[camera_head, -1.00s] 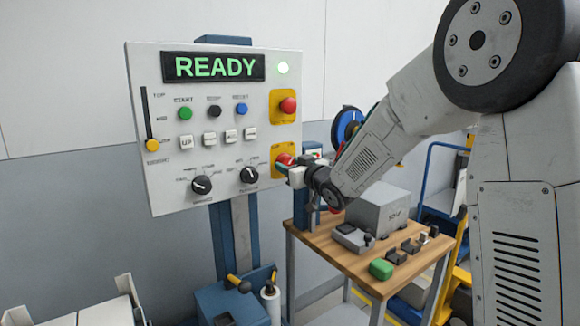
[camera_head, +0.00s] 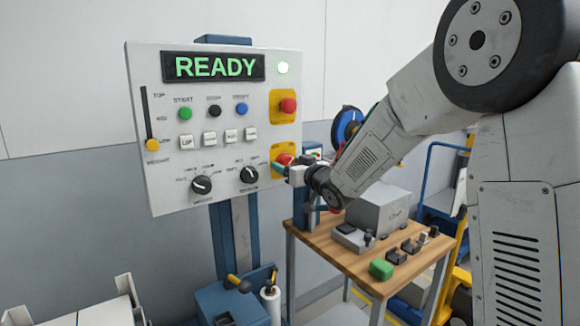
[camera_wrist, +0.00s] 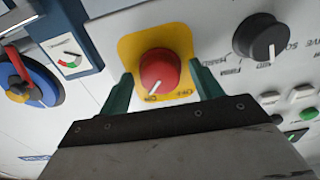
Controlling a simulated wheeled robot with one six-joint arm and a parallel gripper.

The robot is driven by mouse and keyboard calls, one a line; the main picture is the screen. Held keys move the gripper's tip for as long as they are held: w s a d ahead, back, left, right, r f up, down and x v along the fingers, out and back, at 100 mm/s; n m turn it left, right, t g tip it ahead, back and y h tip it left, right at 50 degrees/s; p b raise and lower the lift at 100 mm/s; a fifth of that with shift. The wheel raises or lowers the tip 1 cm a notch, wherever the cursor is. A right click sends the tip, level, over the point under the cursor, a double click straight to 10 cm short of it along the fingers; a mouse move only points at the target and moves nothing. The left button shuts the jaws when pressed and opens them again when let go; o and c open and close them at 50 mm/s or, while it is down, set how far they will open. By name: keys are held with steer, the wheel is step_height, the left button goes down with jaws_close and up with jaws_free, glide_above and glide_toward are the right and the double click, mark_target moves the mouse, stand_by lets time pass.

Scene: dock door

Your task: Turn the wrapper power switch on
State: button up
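The power switch is a red rotary knob on a yellow plate. It is at the panel's lower right in the head view (camera_head: 284,158) and in the middle of the wrist view (camera_wrist: 158,70). A white mark on the knob points to the lower left in the wrist view; the small plate labels are hard to read. My gripper (camera_wrist: 163,90) is open, with one green finger on each side of the knob and visible gaps between. In the head view my gripper (camera_head: 282,168) is at the panel's right edge, partly covering the yellow plate.
A workbench (camera_head: 345,262) with a grey box stands below my arm.

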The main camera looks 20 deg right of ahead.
steer(key=v, duration=0.7)
steer(key=shift+s, duration=0.35)
steer(key=shift+d, duration=0.1)
